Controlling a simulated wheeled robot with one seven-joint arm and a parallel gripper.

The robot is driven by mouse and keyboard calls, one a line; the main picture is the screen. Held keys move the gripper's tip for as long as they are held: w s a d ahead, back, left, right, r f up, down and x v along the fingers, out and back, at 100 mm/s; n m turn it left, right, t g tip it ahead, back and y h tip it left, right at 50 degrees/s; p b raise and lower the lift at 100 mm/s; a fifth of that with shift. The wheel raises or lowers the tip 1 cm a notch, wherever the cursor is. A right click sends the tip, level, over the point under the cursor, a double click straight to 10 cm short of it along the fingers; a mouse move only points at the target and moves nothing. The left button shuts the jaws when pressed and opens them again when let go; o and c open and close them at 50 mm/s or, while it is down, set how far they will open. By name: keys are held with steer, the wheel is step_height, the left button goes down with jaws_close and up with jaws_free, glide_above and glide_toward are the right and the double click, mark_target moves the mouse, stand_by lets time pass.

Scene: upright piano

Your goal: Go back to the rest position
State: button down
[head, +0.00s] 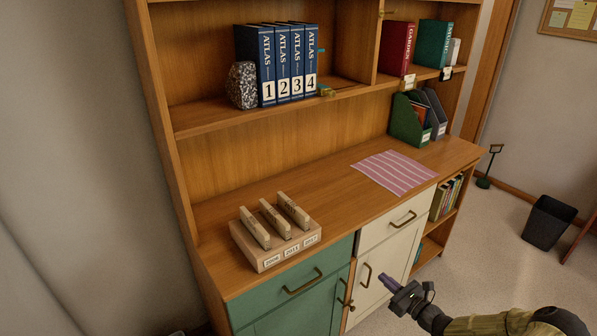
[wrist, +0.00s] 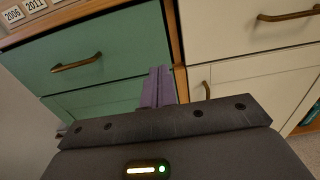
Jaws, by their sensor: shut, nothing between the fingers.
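My gripper (head: 385,279) is in the lower right of the head view, in front of the cabinet's cream door. Its purple fingers are together with nothing between them. In the wrist view the fingers (wrist: 159,86) point at the cabinet front, near the upright between the green and cream sides. My arm reaches in from the lower right corner of the head view.
The wooden cabinet has a green drawer (head: 290,280) and a cream drawer (head: 395,217), both closed. On its top are a wooden block holder (head: 262,257) and a striped cloth (head: 394,172). Atlas volumes (head: 284,65) stand above. A black bin (head: 548,222) stands right on open floor.

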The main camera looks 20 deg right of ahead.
steer(key=s+a+r+n+g, duration=0.3)
steer(key=a+n+g, duration=0.3)
steer(key=a+n, duration=0.15)
steer(key=s+a+r+n+g, duration=0.3)
steer(key=a+n+g, duration=0.25)
steer(key=a, duration=0.25)
steer(key=s+a+r+n+g, duration=0.3)
steer(key=a+n+g, duration=0.2)
steer(key=a+n, duration=0.3)
steer(key=s+a+r+n+t+h, duration=0.1)
steer(key=s+a+r+n+h, duration=0.1)
steer(key=s+r+n+h, duration=0.3)
steer(key=s+a+r+n+t+h, duration=0.1)
steer(key=s+a+r+n, duration=0.15)
steer(key=r+n, duration=0.45)
step_height(320, 180, up, 15)
steer(key=m+p, duration=0.1)
steer(key=p, duration=1.4)
steer(key=shift+w+r, duration=0.2)
steer(key=shift+w, duration=0.1)
steer(key=shift+a, duration=0.1)
